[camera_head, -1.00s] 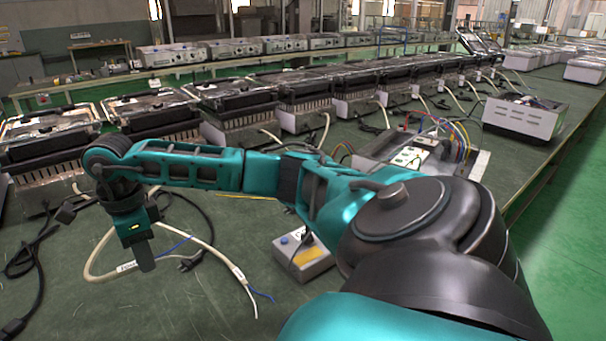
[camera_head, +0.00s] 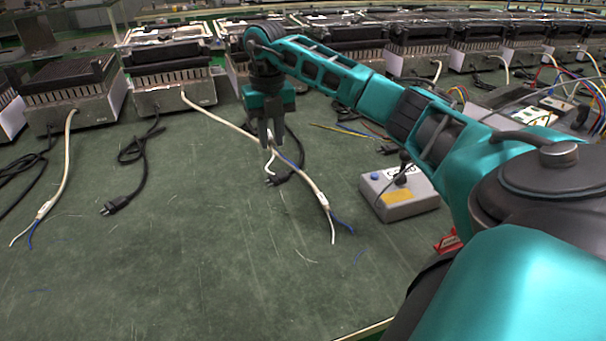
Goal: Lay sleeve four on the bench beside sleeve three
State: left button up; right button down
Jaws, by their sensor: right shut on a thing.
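My right gripper (camera_head: 269,145) points down over the green bench (camera_head: 180,260), its jaws shut on a white sleeved cable (camera_head: 312,186). The cable runs from a heating unit at the back to the jaws and on to a loose end with a white and a blue wire. The fingers hide part of it; its height over the bench is hard to judge. A second white sleeved cable (camera_head: 61,179) lies on the bench at the left, with similar wire ends. No sleeve numbers can be read. My left gripper is not in view.
A grey box (camera_head: 399,195) with a blue button and yellow label stands right of the held cable. Black cords with plugs (camera_head: 116,204) lie on the bench. A row of heating units (camera_head: 170,72) lines the back. The front bench is mostly clear.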

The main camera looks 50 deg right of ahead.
jog(key=b, duration=0.3)
send_near(277, 211)
jog(key=shift+f, duration=0.45)
notch_tip(277, 211, down, 5)
jog(key=shift+b, duration=0.9)
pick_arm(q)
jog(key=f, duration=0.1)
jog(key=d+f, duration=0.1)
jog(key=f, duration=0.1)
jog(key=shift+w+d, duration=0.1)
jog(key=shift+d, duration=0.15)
pick_arm(e)
jog(key=shift+f, duration=0.25)
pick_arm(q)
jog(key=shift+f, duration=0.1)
pick_arm(e)
jog(key=shift+f, duration=0.15)
jog(key=c, duration=0.9)
grip_release()
jog(key=shift+c, duration=0.2)
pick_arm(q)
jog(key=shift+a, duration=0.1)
